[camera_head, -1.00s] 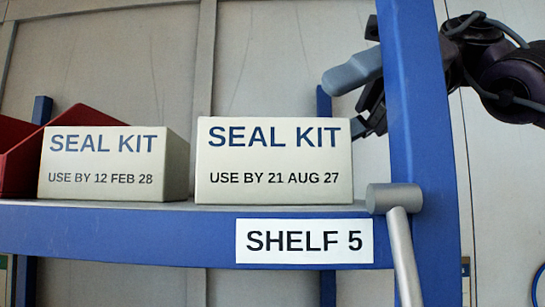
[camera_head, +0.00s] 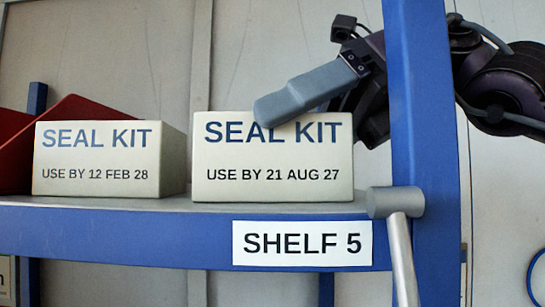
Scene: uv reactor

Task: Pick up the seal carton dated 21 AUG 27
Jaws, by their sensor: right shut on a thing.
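The seal carton dated 21 AUG 27 (camera_head: 272,158) is a pale box with blue and black print. It stands upright at the shelf's front edge, right of a similar carton dated 12 FEB 28 (camera_head: 97,160). My right gripper (camera_head: 287,102) reaches in from the right, behind the blue post. It is shut on the 21 AUG 27 carton, with one grey finger lying across the top of its front face and covering part of the word SEAL. The other finger is hidden behind the carton. The carton appears to rest on the shelf. My left gripper is not in view.
The blue shelf (camera_head: 120,232) carries a white SHELF 5 label (camera_head: 302,243). A blue upright post (camera_head: 425,120) stands just right of the carton, with a grey rod and cylindrical head (camera_head: 395,202) in front. A red bin (camera_head: 85,108) is behind the left carton.

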